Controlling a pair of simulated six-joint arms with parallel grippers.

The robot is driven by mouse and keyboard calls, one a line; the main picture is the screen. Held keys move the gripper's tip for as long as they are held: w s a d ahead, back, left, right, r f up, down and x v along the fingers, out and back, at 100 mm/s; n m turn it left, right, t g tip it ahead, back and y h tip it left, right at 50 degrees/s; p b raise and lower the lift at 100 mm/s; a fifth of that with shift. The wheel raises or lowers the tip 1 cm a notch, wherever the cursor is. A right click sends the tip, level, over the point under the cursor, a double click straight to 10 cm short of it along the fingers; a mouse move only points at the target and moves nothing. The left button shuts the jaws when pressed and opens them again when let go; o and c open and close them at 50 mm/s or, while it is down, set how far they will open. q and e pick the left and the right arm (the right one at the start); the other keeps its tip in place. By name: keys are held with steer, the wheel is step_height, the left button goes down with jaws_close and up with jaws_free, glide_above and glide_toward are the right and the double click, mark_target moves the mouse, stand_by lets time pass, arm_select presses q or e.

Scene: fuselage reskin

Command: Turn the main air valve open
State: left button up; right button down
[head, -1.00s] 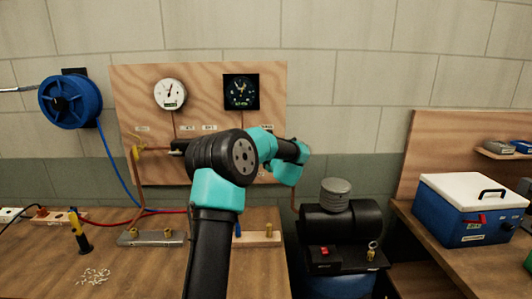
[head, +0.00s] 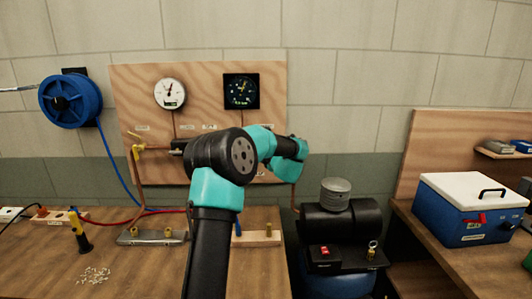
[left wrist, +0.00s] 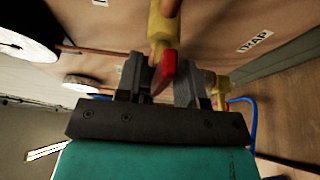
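The main air valve (head: 136,152) is a yellow brass fitting on the copper pipe at the left of the plywood panel. My right gripper is not in view.
The plywood panel (head: 140,85) carries a white gauge (head: 170,93) and a black gauge (head: 241,91). A blue hose reel (head: 70,100) hangs at left. The bench holds a yellow-black tool (head: 80,232) and small loose pieces (head: 95,275). A compressor (head: 340,225) stands right of the bench.

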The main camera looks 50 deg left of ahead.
arm_select(q)
steer(key=v, duration=1.7)
steer(key=shift+d, duration=0.2)
steer(key=shift+r, duration=0.1)
